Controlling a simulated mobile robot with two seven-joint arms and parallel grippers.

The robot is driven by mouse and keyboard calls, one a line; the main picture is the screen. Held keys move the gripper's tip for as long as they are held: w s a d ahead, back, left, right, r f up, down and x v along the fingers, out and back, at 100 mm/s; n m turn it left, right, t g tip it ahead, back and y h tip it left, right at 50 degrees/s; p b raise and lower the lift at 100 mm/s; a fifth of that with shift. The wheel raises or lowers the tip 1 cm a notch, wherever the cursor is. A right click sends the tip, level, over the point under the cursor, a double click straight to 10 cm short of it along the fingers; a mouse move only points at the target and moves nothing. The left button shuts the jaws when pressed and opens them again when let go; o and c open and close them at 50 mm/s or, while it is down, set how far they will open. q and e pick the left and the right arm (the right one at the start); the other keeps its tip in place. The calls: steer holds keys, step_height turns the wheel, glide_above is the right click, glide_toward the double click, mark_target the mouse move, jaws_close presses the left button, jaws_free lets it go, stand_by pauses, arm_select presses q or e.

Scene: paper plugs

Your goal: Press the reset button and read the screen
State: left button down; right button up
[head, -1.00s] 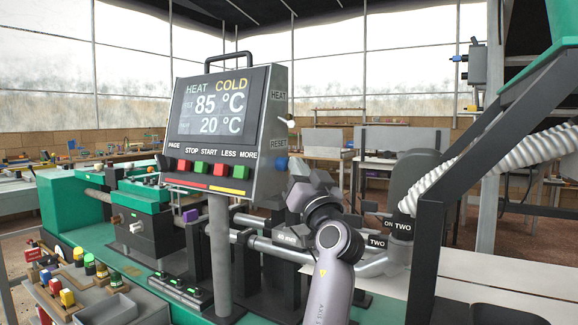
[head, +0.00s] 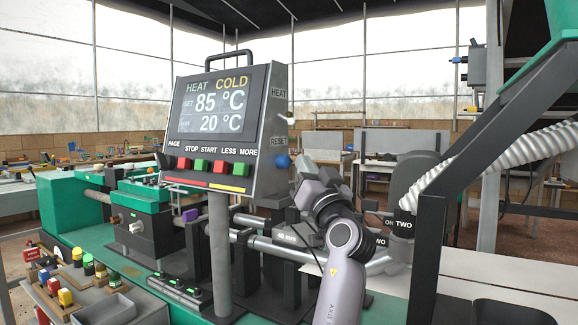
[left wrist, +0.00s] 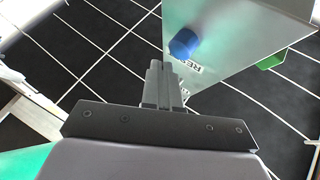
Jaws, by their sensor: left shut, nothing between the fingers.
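The control box's screen (head: 222,104) reads HEAT, COLD in yellow, SET 85 °C, and 20 °C beside a tiny label I cannot read. The blue reset button (head: 283,161) sits on the box's right side face under the word RESET. It also shows in the left wrist view (left wrist: 184,43), just beyond and right of my fingertips. My left gripper (head: 302,163) is shut and empty, right of the button in the head view. The left wrist view shows its closed fingers (left wrist: 156,68) apart from the button, as far as I can judge. My right gripper is not in view.
A row of red and green buttons (head: 201,165) runs along the box's lower front. A grey post (head: 221,250) holds the box above the green machine. A white knob (head: 287,121) sticks out near HEAT. Small coloured parts (head: 66,298) lie lower left.

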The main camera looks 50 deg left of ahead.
arm_select(q)
steer(key=d+b, duration=0.1)
steer(key=w+d+b, duration=0.1)
steer(key=d, duration=0.2)
steer(key=shift+w+d+b, duration=0.25)
steer(key=shift+d+b, duration=0.15)
stand_by(0.9)
